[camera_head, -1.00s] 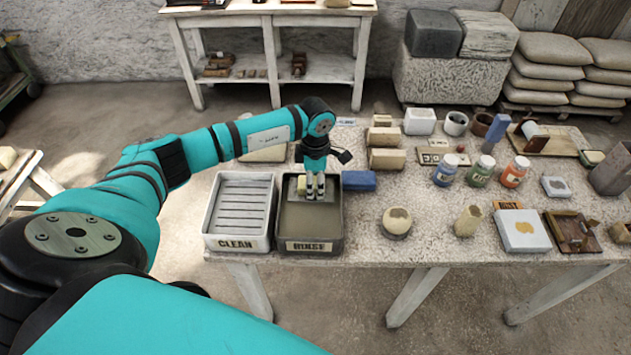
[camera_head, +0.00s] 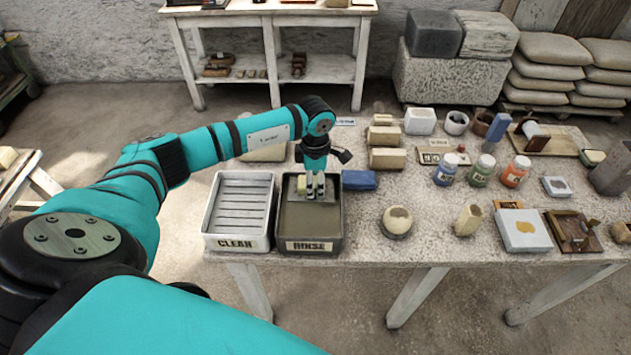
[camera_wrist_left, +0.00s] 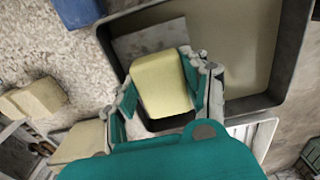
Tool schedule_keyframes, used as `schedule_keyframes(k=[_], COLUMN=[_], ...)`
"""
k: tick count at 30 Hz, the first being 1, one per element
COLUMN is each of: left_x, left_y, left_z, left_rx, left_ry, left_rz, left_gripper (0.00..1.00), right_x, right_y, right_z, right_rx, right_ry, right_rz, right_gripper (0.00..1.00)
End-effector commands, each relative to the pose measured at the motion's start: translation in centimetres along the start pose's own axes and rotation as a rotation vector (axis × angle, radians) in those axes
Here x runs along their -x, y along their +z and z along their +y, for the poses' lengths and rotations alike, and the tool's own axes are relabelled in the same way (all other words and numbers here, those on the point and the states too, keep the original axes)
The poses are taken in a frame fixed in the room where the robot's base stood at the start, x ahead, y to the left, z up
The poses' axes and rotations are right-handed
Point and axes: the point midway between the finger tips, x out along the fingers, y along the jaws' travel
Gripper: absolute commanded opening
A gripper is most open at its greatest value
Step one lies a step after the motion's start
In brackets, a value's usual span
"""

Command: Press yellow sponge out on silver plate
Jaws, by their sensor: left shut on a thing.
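My left gripper (camera_head: 315,187) is over the back part of the RINSE tray (camera_head: 311,247) and is shut on the yellow sponge (camera_head: 302,184). In the left wrist view the pale yellow sponge (camera_wrist_left: 163,84) sits between the two fingers of the gripper (camera_wrist_left: 165,92). The grey, silver-like plate (camera_wrist_left: 150,42) lies at the end of the tray, right by the sponge and partly covered by it. I cannot tell whether the sponge touches the plate. My right gripper is not in view.
The white CLEAN tray (camera_head: 237,242) stands left of the RINSE tray. A blue block (camera_head: 359,180) lies close to its right. Several stone blocks, paint jars and a round bowl (camera_head: 397,221) stand further right. The table's front edge is just before the trays.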

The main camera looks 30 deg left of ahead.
Motion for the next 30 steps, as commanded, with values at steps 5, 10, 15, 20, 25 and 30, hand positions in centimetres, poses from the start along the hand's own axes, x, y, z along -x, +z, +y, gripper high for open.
schedule_keyframes(k=[5, 10, 15, 20, 25, 30], left_x=[-0.2, -0.3, 0.2, 1.5, 3.0, 4.4], left_y=[-0.1, -0.1, -0.1, -0.1, 0.0, 0.0], left_z=[-0.2, -0.2, -0.2, -0.1, -0.1, -0.1], left_rx=[-0.001, -0.001, -0.001, 0.0, -0.001, -0.001], left_ry=[-0.004, -0.005, -0.004, -0.003, -0.002, -0.001], left_rz=[0.004, 0.004, 0.004, 0.004, 0.001, 0.0], left_gripper=[0.2, 0.2, 0.2, 0.2, 0.2, 0.2], right_x=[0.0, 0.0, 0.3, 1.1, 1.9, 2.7], right_y=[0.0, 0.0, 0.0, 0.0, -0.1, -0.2], right_z=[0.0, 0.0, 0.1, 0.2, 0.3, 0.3], right_rx=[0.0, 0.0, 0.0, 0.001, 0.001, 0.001], right_ry=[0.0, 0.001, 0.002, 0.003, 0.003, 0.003], right_rz=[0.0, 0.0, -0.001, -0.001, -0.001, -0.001], right_gripper=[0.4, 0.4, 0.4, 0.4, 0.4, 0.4])
